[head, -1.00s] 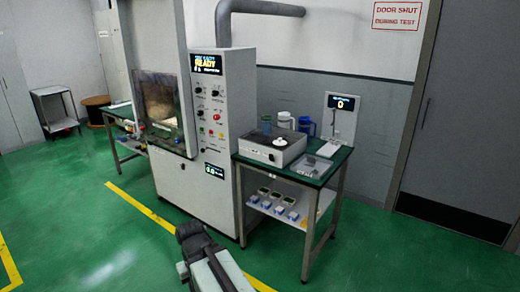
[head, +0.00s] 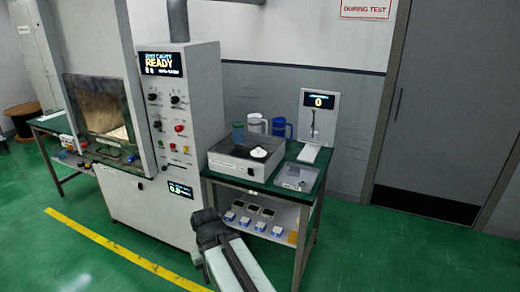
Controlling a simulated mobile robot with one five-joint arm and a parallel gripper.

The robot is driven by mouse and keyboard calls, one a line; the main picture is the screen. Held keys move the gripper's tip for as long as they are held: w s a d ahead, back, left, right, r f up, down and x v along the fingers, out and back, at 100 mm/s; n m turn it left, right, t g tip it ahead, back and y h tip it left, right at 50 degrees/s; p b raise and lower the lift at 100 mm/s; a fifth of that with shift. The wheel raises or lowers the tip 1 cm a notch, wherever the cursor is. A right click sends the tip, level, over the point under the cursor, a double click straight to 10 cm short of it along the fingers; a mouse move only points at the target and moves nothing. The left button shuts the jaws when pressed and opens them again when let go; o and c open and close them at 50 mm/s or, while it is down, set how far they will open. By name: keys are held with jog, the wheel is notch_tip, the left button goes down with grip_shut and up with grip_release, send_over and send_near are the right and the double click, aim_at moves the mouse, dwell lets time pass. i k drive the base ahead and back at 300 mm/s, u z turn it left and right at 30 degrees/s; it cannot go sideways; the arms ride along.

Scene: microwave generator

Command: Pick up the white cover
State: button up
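A small white round piece with a raised knob, which looks like the white cover (head: 259,152), lies on top of a grey box-shaped device (head: 232,165) on the green-topped table. My gripper (head: 207,217) shows at the bottom centre as a dark end on a pale arm. It is in front of the table and apart from the cover. Its fingers cannot be made out.
A clear tray (head: 297,177) lies at the table's right. A tall cabinet (head: 195,90) stands left of the table. Green floor is open in front.

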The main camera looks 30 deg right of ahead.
aim_at(258, 153)
jog(key=u, duration=0.25)
jog(key=i, duration=1.2)
jog(key=u, duration=0.9)
